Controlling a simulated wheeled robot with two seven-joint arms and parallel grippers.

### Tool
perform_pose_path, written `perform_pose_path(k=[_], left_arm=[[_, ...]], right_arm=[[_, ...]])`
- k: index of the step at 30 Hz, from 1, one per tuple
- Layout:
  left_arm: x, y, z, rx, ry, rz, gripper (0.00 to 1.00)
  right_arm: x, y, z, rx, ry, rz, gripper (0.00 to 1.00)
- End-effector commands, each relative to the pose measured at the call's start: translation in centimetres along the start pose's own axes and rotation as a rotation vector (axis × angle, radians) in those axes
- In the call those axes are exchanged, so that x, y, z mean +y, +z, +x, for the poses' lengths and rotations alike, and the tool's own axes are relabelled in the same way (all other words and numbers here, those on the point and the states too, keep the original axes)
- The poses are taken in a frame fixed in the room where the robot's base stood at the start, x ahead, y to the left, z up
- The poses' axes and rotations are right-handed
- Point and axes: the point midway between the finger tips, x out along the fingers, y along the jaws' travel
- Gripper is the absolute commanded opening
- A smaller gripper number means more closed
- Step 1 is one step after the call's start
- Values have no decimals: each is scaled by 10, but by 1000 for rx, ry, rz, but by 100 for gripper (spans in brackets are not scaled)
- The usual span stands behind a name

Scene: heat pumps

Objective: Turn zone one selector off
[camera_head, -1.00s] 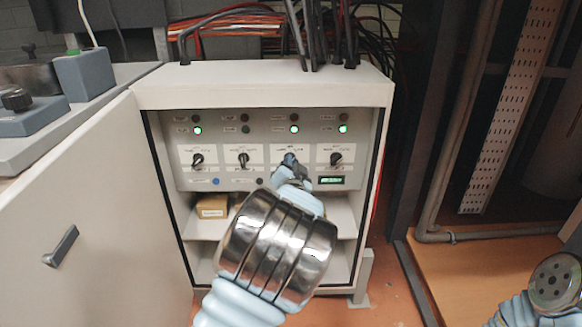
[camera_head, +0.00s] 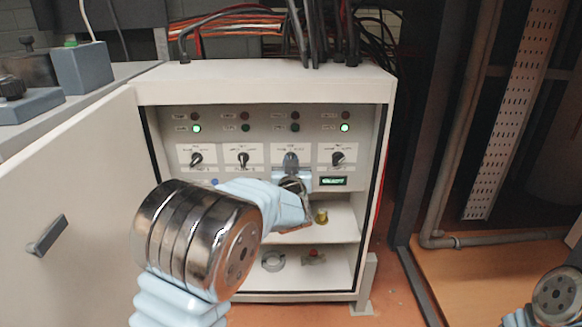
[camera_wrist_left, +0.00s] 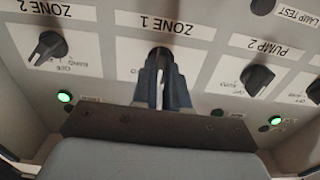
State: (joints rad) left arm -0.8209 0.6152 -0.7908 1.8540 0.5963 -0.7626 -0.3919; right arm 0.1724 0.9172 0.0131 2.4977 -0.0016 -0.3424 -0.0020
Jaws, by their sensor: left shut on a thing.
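The zone one selector is a black knob (camera_wrist_left: 160,62) on a white plate marked ZONE 1 in the left wrist view, where the lettering is upside down. In the head view its plate (camera_head: 284,149) is the third from the left, and my gripper hides the knob. My left gripper (camera_wrist_left: 163,88) is shut on this knob, with one dark finger on each side. It also shows in the head view (camera_head: 291,162). The green lamp (camera_head: 295,128) above this selector is dark.
Neighbouring selectors are pump 2 (camera_wrist_left: 257,79) and zone 2 (camera_wrist_left: 46,46). Green lamps glow above the leftmost (camera_head: 197,128) and rightmost (camera_head: 345,128) selectors. The open cabinet door (camera_head: 75,205) is at left. Shelves with small parts lie below the panel.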

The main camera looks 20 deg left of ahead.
Motion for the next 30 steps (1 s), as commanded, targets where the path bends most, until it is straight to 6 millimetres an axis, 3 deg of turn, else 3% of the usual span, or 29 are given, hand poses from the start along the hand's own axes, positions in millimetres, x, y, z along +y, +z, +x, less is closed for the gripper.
perform_pose_path(k=[14,15,20,30], left_arm=[[1,2,0,-5,2,-17,0],[1,2,0,-5,2,-17,15],[0,1,0,-3,1,-17,39],[1,0,-4,-2,1,-18,39]], right_arm=[[1,0,1,1,0,0,0],[1,0,1,1,0,0,0],[1,0,1,1,0,0,0],[0,0,0,1,0,0,0]])
